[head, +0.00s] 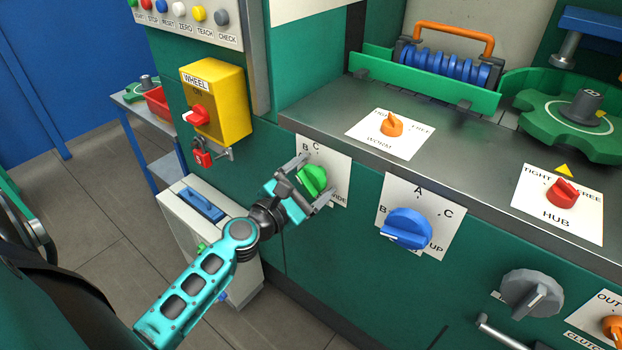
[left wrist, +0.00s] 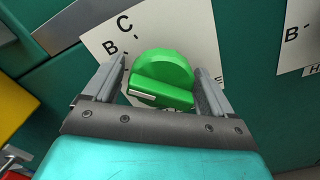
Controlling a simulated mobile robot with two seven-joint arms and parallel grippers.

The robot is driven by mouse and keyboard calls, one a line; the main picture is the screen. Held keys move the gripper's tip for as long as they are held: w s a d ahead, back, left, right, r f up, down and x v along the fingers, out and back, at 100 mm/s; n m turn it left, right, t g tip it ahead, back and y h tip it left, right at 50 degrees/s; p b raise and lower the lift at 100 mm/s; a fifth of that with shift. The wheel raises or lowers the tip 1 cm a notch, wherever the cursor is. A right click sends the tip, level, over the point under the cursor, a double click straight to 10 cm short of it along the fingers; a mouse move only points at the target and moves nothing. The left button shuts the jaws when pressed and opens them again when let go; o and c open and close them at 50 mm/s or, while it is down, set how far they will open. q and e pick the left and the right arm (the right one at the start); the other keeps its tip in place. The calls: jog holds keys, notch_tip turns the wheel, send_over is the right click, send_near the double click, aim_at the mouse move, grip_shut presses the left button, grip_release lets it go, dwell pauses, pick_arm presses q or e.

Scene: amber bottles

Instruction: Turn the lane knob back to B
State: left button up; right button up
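A green knob (head: 314,179) sits on a white plate (head: 337,165) on the green front panel, with B and C readable and the lower word partly hidden. It also shows in the left wrist view (left wrist: 162,75), where a white mark runs along its grip's near left edge. My left gripper (head: 316,180) is open, with one finger on each side of this knob; the left wrist view shows gaps between fingers and knob. A blue knob (head: 407,229) is on a plate marked A, B and C. No readable label says lane. My right gripper is not in view.
A yellow WHEEL box (head: 222,103) with a red switch is left of the green knob. The grey counter (head: 450,125) juts out above, carrying orange (head: 391,124) and red (head: 562,192) knobs. A grey knob (head: 531,293) is at lower right. A pale cabinet (head: 190,225) stands below.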

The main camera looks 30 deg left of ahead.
pick_arm(q)
jog(key=shift+o, duration=0.4)
jog(key=shift+s, duration=0.1)
jog(key=shift+s+f, duration=0.1)
jog(key=shift+s, duration=0.15)
jog(key=s+b, duration=0.4)
jog(key=s, duration=0.8)
jog(key=shift+a+b, duration=0.35)
jog(key=shift+a, duration=0.1)
jog(key=shift+s, duration=0.1)
